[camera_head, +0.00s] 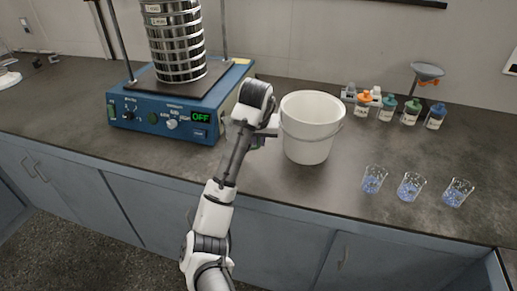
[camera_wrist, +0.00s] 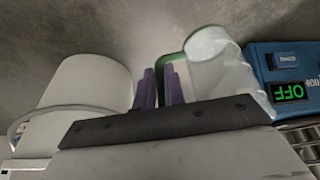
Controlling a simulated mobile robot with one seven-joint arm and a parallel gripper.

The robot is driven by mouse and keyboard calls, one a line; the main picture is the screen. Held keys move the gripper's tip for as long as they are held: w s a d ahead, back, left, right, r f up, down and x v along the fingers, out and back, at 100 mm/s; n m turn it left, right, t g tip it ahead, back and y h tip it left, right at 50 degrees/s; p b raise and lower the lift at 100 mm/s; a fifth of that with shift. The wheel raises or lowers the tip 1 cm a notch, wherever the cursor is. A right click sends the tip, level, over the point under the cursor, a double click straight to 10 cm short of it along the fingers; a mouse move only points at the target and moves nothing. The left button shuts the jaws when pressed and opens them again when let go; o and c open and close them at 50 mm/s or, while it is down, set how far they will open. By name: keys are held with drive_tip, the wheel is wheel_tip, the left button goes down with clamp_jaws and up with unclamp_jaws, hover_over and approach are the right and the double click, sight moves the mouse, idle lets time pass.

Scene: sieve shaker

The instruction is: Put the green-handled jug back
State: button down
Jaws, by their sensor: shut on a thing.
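The green-handled jug (camera_wrist: 222,66) shows in the wrist view as a clear, pale vessel with a green handle (camera_wrist: 172,59). My gripper (camera_wrist: 162,84) has its two purple fingers shut on that handle. In the head view my gripper (camera_head: 258,141) is between the blue shaker and the white bucket, and my arm hides the jug there. I cannot tell whether the jug touches the counter.
A white bucket (camera_head: 308,140) stands close on the right of my gripper. The blue sieve shaker (camera_head: 150,115), its display reading OFF, is on the left. Several small bottles (camera_head: 387,108) stand behind on the right, and three beakers (camera_head: 410,187) near the front right edge.

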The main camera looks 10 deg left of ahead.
sight(259, 149)
drive_tip(key=shift+f, duration=1.55)
drive_tip(key=shift+f, duration=0.1)
drive_tip(key=c, duration=1.5)
unclamp_jaws()
drive_tip(key=shift+s+r, duration=0.15)
drive_tip(key=shift+r, duration=0.4)
drive_tip(key=p+v, duration=0.3)
drive_tip(key=v, duration=0.8)
